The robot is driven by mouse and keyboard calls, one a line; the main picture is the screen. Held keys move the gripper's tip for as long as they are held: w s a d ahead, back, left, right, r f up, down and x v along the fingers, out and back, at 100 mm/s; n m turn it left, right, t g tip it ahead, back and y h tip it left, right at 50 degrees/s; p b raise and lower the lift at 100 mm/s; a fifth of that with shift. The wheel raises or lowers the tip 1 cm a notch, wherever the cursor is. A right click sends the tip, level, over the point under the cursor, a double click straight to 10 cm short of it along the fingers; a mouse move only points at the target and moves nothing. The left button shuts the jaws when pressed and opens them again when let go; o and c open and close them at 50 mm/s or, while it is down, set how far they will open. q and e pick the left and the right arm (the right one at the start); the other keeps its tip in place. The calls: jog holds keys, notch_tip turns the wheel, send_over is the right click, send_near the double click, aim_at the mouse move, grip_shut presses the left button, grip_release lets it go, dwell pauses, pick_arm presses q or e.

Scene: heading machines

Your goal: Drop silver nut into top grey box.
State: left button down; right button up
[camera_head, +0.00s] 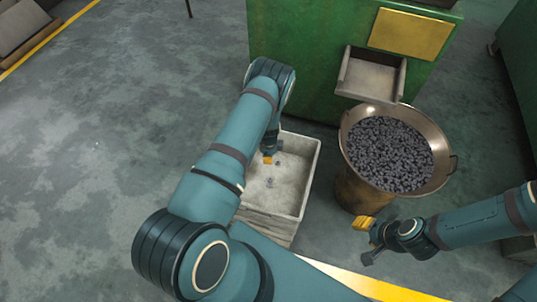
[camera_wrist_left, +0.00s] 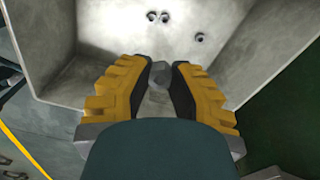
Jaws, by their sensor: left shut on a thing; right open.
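The top grey box (camera_head: 305,192) stands on the floor in front of the green machine, open at the top. A few small silver nuts (camera_head: 270,183) lie on its bottom; they also show in the left wrist view (camera_wrist_left: 200,38). My left gripper (camera_head: 268,160) is over the box. In the left wrist view, its yellow-and-black fingers (camera_wrist_left: 160,75) are shut on a small silver nut (camera_wrist_left: 159,71), partly hidden between the fingertips, with the box interior beyond it. My right gripper (camera_head: 366,241) is open and empty, low at the right, apart from the box.
A large round metal bin (camera_head: 352,185) full of dark small parts (camera_head: 390,155) stands right of the box. A metal chute (camera_head: 372,80) juts from the green machine (camera_head: 310,50) above it. Open floor (camera_head: 90,160) lies to the left.

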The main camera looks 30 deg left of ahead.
pick_arm(q)
jog(key=shift+f, duration=0.15)
jog(key=c, duration=0.9)
grip_release()
jog(key=shift+o, duration=0.2)
notch_tip(320, 180, up, 12)
